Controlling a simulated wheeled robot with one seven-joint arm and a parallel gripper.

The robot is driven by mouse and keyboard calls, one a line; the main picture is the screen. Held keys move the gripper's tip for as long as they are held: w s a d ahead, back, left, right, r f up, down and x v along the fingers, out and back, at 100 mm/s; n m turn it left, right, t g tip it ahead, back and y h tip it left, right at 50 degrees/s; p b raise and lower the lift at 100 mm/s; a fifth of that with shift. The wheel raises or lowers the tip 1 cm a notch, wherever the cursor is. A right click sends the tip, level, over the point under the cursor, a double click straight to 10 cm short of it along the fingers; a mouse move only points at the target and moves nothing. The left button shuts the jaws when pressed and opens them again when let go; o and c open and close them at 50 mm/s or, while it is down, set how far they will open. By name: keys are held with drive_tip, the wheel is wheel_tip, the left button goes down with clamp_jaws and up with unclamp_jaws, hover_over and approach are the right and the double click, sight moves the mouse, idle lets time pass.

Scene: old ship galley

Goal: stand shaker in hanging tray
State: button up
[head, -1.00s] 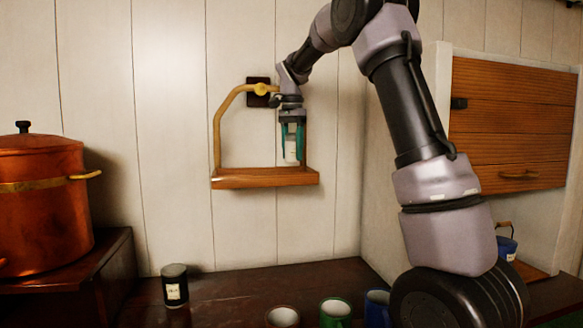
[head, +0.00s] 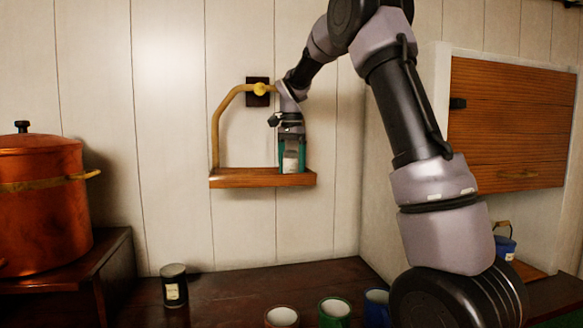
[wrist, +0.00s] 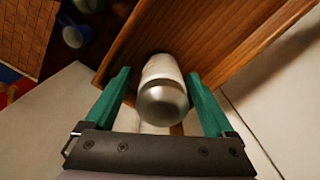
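The shaker (head: 291,161), a pale cylinder with a metal cap, stands upright at the right end of the wooden hanging tray (head: 240,179). Its base appears to meet the tray floor. In the wrist view the shaker's silver cap (wrist: 162,103) faces the camera, over the tray's wood (wrist: 220,35). My gripper (head: 291,170) points down around the shaker, one green finger on each side. In the wrist view the fingers (wrist: 158,78) are spread, with small gaps beside the shaker, so the gripper looks open.
The tray hangs by a curved yellow arm (head: 216,125) on the wall. A dark labelled jar (head: 174,286) and several mugs (head: 334,312) stand on the counter below. A copper pot (head: 40,205) is at left, a wooden cabinet (head: 510,120) at right. The tray's left part is clear.

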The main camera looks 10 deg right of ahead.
wheel_tip(320, 180, up, 11)
drive_tip(key=shift+f, duration=0.15)
drive_tip(key=shift+s+d+r, duration=0.1)
drive_tip(key=shift+r, duration=0.6)
drive_tip(key=s+d+n+t+y, duration=0.1)
drive_tip(key=s+d+n+t, duration=0.1)
drive_tip(key=s, duration=0.6)
drive_tip(key=s+d+n+t+y, duration=0.1)
drive_tip(key=s+d+n, duration=0.15)
drive_tip(key=s, duration=0.65)
drive_tip(key=s+f+n+t, duration=0.2)
drive_tip(key=s+f+t, duration=0.2)
drive_tip(key=s+f, duration=0.4)
drive_tip(key=s, duration=0.5)
drive_tip(key=shift+d, duration=0.2)
